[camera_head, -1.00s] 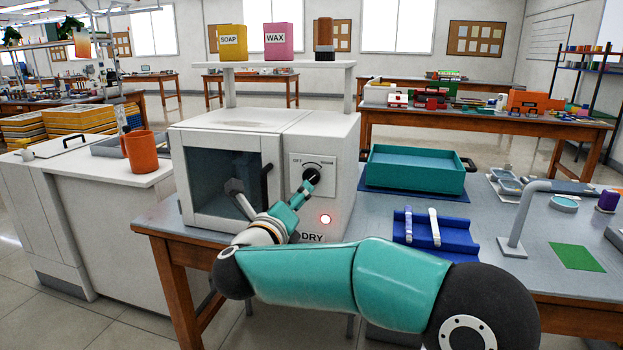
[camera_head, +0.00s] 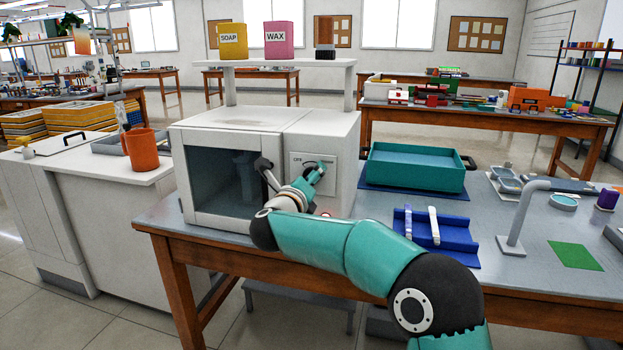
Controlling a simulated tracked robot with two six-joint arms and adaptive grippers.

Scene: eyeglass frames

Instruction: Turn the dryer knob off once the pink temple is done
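The white dryer (camera_head: 222,134) stands on the table with its dark window door (camera_head: 212,185) shut. Its control plate (camera_head: 299,157) shows at the right of its front. My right arm reaches in from the lower right, and my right gripper (camera_head: 318,170) is at the knob in front of this plate. The gripper and wrist hide most of the knob, so its setting and any grip on it cannot be made out. A small part of the red lamp (camera_head: 326,215) shows below, beside my arm. I cannot make out a pink temple. My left gripper is out of view.
A teal tray (camera_head: 416,168) sits right of the dryer. A blue holder (camera_head: 459,235) with two white pieces lies in front of it. A grey bent post (camera_head: 516,225) stands farther right. An orange mug (camera_head: 147,150) is on the left counter.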

